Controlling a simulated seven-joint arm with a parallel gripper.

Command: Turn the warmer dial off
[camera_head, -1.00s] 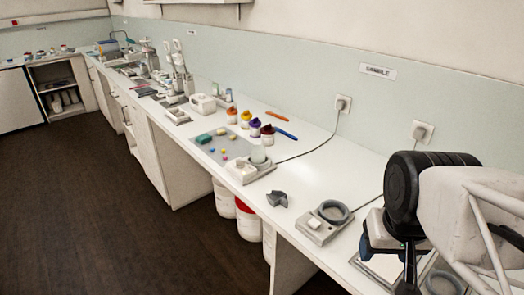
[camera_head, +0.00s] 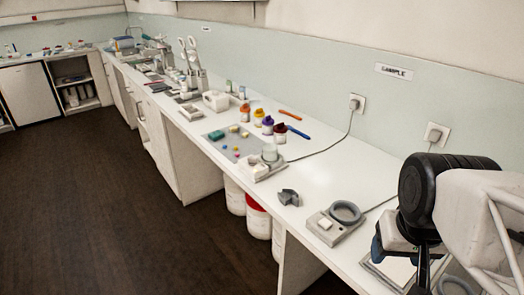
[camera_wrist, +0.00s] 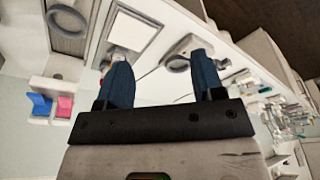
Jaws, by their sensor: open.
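No dial can be made out for certain. Two corded units stand on the white counter: a grey unit with a dark ring and a small white block (camera_head: 338,222) at the near right, and a pale unit with a round top (camera_head: 262,168) farther along. Either might be the warmer; I cannot tell. My gripper (camera_wrist: 163,78) has two blue fingers spread apart with nothing between them. In the head view it is at the right edge, partly hidden by my arm, right of the grey ring unit. In the wrist view a ringed unit (camera_wrist: 180,55) shows beyond the fingers.
A grey angular piece (camera_head: 288,197) lies between the two units. Several coloured-cap bottles (camera_head: 267,124) and a grey mat (camera_head: 217,150) are farther along. Cords run to wall sockets (camera_head: 436,134). In the wrist view, pink (camera_wrist: 64,105) and blue (camera_wrist: 40,104) pieces show at left.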

